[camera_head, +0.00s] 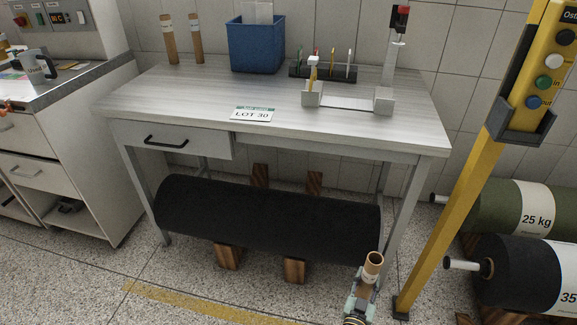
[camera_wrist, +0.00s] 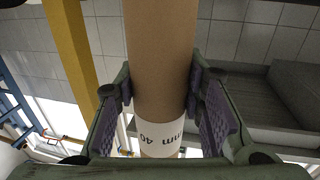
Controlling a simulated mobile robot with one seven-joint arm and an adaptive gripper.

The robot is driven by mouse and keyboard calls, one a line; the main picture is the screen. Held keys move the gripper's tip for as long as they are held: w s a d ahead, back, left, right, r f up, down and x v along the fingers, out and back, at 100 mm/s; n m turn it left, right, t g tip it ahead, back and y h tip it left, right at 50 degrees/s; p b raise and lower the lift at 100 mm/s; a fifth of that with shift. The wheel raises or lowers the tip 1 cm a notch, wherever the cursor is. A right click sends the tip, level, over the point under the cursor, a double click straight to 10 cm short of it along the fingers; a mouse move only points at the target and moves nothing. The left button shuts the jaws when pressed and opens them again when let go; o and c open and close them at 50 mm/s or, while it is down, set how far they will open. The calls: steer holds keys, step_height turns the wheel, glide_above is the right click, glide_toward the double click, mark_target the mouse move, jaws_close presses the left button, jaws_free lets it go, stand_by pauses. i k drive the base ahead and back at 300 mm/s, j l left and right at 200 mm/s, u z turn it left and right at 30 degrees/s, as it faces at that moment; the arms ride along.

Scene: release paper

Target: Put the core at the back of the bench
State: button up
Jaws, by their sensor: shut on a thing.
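A brown cardboard core (camera_head: 373,265) stands a little tilted in my gripper (camera_head: 364,288), low in front of the bench's right front leg. In the wrist view the core (camera_wrist: 162,60) runs between both finger pads of my gripper (camera_wrist: 155,95), which is shut on it. A white label with upside-down print reading about "40 mm" is on the core's lower part there. The bench (camera_head: 200,95) has a grey top, well above my gripper. Two similar brown cores, one left (camera_head: 169,42) and one right (camera_head: 196,40), stand upright at its back left.
On the bench are a blue bin (camera_head: 256,45), a pen rack (camera_head: 322,72), a metal fixture (camera_head: 347,102) and a "LOT 30" sign (camera_head: 252,115). A black roll (camera_head: 265,217) lies below. A yellow post (camera_head: 450,190) stands right of my gripper.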

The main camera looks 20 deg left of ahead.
mark_target(224, 64)
steer(key=u, duration=1)
steer(key=i+j, duration=0.1)
steer(key=j, duration=0.2)
steer(key=i+j+u, duration=0.1)
steer(key=j, duration=0.25)
steer(key=i+j, duration=0.1)
steer(key=j, duration=0.2)
steer(key=u, duration=0.05)
